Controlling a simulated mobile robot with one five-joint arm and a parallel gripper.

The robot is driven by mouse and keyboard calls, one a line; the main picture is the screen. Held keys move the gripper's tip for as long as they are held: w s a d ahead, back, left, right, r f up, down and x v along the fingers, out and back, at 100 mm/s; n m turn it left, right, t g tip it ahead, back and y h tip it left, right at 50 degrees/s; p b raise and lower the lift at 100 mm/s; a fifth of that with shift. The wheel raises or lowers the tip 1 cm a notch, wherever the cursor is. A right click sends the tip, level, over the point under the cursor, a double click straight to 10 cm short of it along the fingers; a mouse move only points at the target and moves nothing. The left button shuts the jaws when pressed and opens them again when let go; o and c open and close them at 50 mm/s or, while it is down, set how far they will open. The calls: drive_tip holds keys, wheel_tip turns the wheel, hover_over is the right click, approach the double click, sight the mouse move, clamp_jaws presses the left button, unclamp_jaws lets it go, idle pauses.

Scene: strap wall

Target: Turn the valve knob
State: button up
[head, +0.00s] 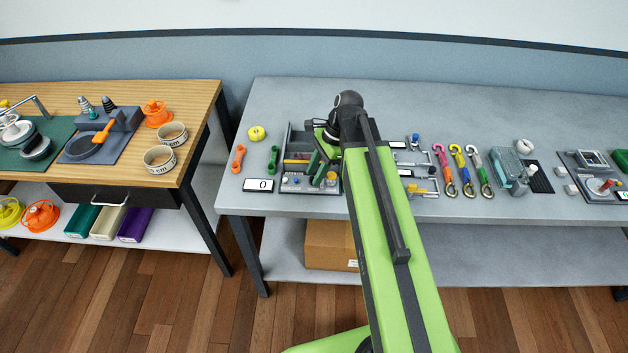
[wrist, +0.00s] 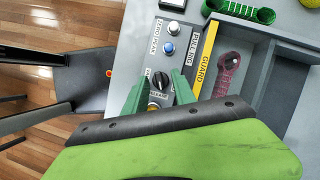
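The pull rig (head: 311,186) is a grey box-like device on the grey bench, with a control panel along its front. A small knob with brass and dark parts sits on that panel, near a "RELEASE" label (wrist: 158,97). In the wrist view the knob (wrist: 160,80) lies between the two green fingers of my gripper (wrist: 161,78). The fingers are apart, with panel surface showing between them; no firm contact is visible. In the head view my gripper (head: 322,160) is over the rig's right part, and my arm hides some of it.
A blue button (wrist: 168,48) and a white button (wrist: 173,27) are beside the knob. A pink link (wrist: 229,73) lies in the rig's tray behind the yellow guard strip (wrist: 208,62). A display reading 0 (head: 258,185) stands left. Snap hooks (head: 460,170) lie right of my arm.

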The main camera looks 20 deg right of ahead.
clamp_jaws()
idle(0.4)
drive_tip(key=shift+n, duration=0.3)
drive_tip(key=shift+w+n+g, duration=0.2)
drive_tip(key=shift+n+g, duration=0.3)
drive_tip(key=shift+n, duration=0.4)
drive_tip(key=n+g, duration=0.1)
drive_tip(key=n, duration=0.2)
drive_tip(key=shift+w+a+n+h, duration=0.1)
drive_tip(key=shift+n+h, duration=0.2)
drive_tip(key=shift+h, duration=0.1)
drive_tip(key=n, duration=0.2)
drive_tip(key=n+g+h, duration=0.1)
drive_tip(key=n, duration=0.2)
drive_tip(key=shift+a+h, duration=0.15)
drive_tip(key=shift+h, duration=0.15)
drive_tip(key=shift+n, duration=0.3)
